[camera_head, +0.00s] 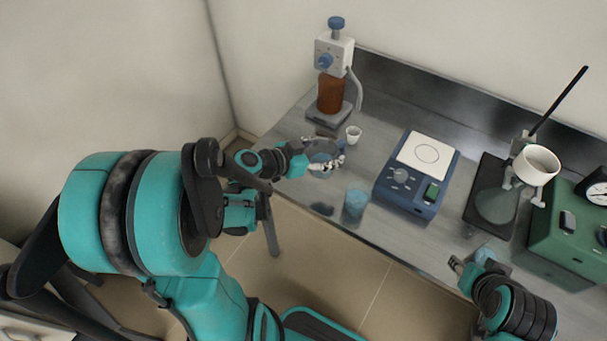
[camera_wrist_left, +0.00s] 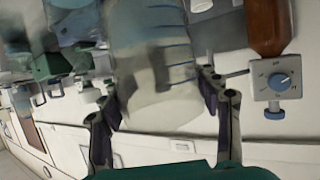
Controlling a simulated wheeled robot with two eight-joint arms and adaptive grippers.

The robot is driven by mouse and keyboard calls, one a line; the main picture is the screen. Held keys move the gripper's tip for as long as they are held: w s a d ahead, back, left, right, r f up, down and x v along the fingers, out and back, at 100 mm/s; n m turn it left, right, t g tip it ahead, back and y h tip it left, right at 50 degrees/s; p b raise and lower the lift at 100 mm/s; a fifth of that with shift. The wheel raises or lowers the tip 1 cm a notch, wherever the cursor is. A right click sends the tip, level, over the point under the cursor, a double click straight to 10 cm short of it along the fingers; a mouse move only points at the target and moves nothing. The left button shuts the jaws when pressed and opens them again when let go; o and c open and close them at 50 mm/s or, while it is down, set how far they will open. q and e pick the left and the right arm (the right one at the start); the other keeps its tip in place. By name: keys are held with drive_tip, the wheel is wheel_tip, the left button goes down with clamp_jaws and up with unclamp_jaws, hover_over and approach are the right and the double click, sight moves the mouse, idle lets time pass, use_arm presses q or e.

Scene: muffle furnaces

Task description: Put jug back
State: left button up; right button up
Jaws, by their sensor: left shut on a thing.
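A clear jug with blue lines (camera_wrist_left: 155,60) fills the middle of the left wrist view, between the two fingers. My left gripper (camera_wrist_left: 165,110) is shut on it. In the head view the left gripper (camera_head: 325,158) is over the left part of the bench, and the jug (camera_head: 322,147) shows only as a small bluish patch, mostly hidden by the fingers. My right gripper (camera_head: 478,260) is at the bench's front edge on the right; its finger gap is not clear.
A blue beaker (camera_head: 356,203) stands near the bench's front edge. A small white cup (camera_head: 353,135) and a dispenser on a brown bottle (camera_head: 331,92) are behind the left gripper.

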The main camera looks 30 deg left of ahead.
use_arm(q)
drive_tip(key=w+a+f+b, duration=0.1)
drive_tip(key=a+f+b, duration=0.1)
drive_tip(key=a+f, duration=0.1)
drive_tip(key=w+a+f+b, duration=0.2)
drive_tip(key=a+f, duration=0.2)
drive_tip(key=w+a+f+b, duration=0.2)
drive_tip(key=a+f, duration=0.1)
drive_tip(key=a, duration=0.1)
drive_tip(key=shift+w+f, duration=0.15)
drive_tip(key=shift+f, duration=0.25)
drive_tip(key=shift+f+b, duration=0.3)
drive_tip(key=shift+b, duration=0.05)
drive_tip(key=shift+r, duration=0.1)
drive_tip(key=o, duration=1.9)
